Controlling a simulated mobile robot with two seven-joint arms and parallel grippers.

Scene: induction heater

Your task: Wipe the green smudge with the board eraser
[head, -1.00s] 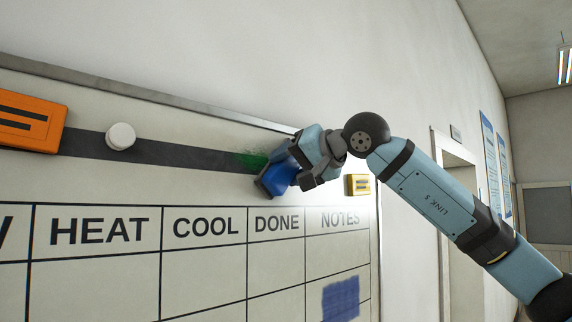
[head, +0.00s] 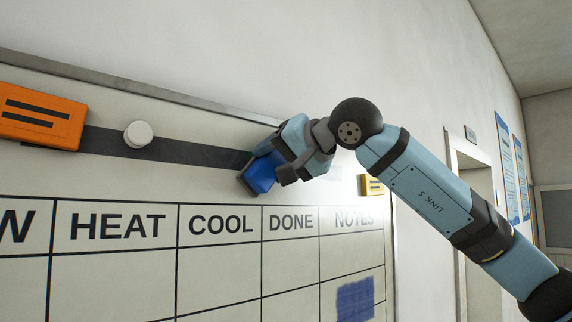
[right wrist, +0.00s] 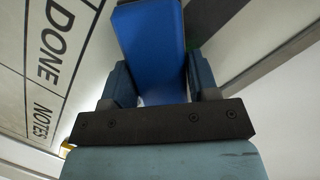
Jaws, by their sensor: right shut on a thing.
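My right gripper (head: 281,168) is shut on the blue board eraser (head: 259,175) at the whiteboard, over the right part of the dark band above the DONE column. In the right wrist view the eraser (right wrist: 152,45) sits between the two fingers, with its far end toward the board. Whether its pad touches the board cannot be told. My left gripper is not in view.
An orange block (head: 42,117) and a white round magnet (head: 138,134) are on the board to the left along the dark band (head: 195,151). A small yellow block (head: 372,185) is right of the gripper. A blue patch (head: 355,299) lies in the NOTES column.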

